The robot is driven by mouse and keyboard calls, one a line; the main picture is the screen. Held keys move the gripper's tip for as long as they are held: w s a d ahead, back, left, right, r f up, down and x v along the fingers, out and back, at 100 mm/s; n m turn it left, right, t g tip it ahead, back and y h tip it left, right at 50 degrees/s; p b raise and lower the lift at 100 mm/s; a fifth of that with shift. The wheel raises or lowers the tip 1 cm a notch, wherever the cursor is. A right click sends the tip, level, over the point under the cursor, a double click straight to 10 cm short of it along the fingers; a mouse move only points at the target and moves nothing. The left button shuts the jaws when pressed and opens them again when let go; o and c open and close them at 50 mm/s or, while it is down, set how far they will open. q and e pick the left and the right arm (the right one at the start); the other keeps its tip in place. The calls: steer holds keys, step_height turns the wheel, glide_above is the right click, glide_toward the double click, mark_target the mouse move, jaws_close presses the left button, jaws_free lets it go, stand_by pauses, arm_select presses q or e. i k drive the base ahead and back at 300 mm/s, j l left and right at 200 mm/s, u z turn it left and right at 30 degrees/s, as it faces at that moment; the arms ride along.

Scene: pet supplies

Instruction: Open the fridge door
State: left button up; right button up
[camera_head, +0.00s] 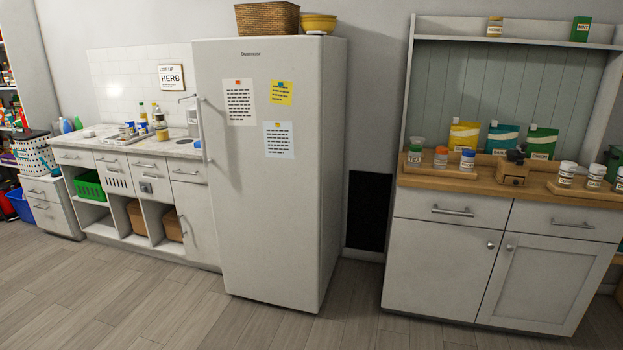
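A tall white fridge (255,200) stands in the middle of the head view. Its single front door is shut. A long vertical handle (203,128) sits on the upper left edge of the door. Two white papers with text (239,102) and (279,140) and a yellow note (281,93) are stuck on the door. Neither of my grippers shows in this view.
A wicker basket (267,18) and yellow bowls (318,22) sit on the fridge. A counter (133,143) with bottles and open shelves stands left. A cabinet (441,262) with a wooden top stands right. The wooden floor (150,300) in front is clear.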

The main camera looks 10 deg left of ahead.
mark_target(258, 99)
steer(key=i+j+u, duration=0.2)
steer(key=i+u, duration=0.75)
steer(key=i+l+u, duration=0.2)
steer(key=i+u, duration=0.25)
steer(key=i, duration=0.15)
